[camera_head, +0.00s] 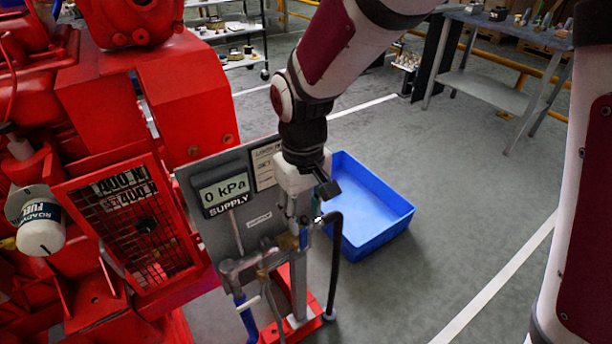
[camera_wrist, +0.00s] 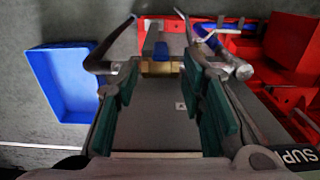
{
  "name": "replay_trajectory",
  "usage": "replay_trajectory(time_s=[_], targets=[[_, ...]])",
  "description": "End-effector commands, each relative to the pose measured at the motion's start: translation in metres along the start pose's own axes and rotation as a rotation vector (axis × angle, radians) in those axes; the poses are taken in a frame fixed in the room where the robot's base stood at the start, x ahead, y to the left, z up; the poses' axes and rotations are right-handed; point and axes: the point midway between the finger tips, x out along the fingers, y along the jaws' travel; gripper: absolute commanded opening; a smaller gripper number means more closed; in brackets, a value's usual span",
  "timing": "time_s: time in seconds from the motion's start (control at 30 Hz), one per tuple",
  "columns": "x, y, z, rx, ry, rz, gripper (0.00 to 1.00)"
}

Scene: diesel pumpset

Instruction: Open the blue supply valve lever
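My gripper (camera_head: 303,212) hangs over the valve pipework in front of the grey panel. In the wrist view its two green-padded fingers (camera_wrist: 165,100) stand wide apart, with nothing gripped between them. A brass valve body (camera_wrist: 158,68) lies beyond the fingertips, with a blue lever-like part (camera_wrist: 161,50) on it, in line with the gap. The supply gauge (camera_head: 224,190) reads 0 kPa.
The red pumpset (camera_head: 190,100) with a mesh guard stands close at left. A blue tray (camera_head: 375,235) sits on the floor at right. Floor farther right is clear; a workbench (camera_head: 500,90) stands behind.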

Motion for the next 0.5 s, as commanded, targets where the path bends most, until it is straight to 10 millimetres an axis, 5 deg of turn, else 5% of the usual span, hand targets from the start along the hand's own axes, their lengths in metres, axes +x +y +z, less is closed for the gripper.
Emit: replay_trajectory(time_s=[0.2,0.5], targets=[[0.045,0.0,0.001,0.0,-0.004,-0.001,0.37],[0.076,0.0,0.0,-0.001,-0.001,0.0,0.37]])
